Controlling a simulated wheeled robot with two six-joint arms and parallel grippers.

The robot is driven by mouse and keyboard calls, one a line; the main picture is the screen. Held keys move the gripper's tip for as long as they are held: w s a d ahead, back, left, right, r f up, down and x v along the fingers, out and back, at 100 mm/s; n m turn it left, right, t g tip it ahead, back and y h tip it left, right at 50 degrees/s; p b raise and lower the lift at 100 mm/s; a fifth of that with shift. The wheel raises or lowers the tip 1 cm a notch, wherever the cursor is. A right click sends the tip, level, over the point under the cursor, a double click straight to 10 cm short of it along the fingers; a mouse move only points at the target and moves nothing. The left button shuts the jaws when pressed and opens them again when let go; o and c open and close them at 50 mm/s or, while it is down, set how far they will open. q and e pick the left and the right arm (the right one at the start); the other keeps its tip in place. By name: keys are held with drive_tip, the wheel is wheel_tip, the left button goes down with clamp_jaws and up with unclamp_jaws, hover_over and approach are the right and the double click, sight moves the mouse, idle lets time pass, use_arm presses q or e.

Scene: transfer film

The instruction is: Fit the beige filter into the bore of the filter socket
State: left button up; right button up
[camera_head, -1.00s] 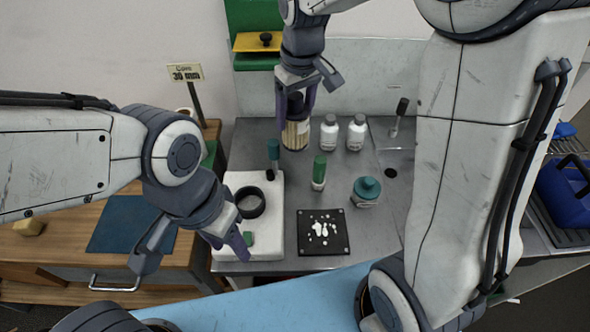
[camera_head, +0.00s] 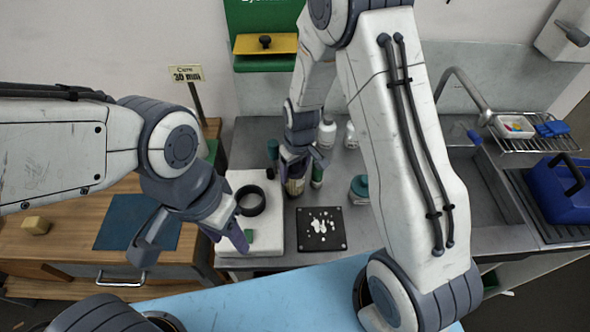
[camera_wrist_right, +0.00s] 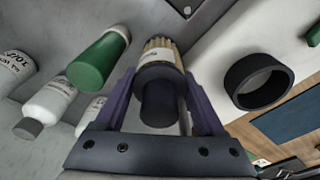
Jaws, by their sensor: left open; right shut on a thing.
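The beige filter (camera_wrist_right: 158,50) is a pleated cylinder with a dark end, held between the purple fingers of my right gripper (camera_wrist_right: 165,95) in the right wrist view. In the head view my right gripper (camera_head: 297,166) is shut on the filter (camera_head: 295,187), just right of the white block. The filter socket (camera_head: 251,201) is a black ring with an open bore on that block; the wrist view shows the socket (camera_wrist_right: 258,82) right of the filter and apart from it. My left gripper (camera_head: 190,245) is open and empty at the block's front left.
The white block (camera_head: 271,226) also carries a small green piece. A green-capped tube (camera_wrist_right: 98,58) stands close beside the filter. White bottles (camera_head: 327,133), a teal-lidded jar (camera_head: 359,188) and a black plate with white bits (camera_head: 322,241) are nearby.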

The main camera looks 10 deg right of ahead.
drive_tip(key=shift+f, duration=0.25)
drive_tip(key=shift+f, duration=0.2)
drive_tip(key=o, duration=1.3)
drive_tip(key=shift+r, duration=0.1)
drive_tip(key=shift+c, duration=0.2)
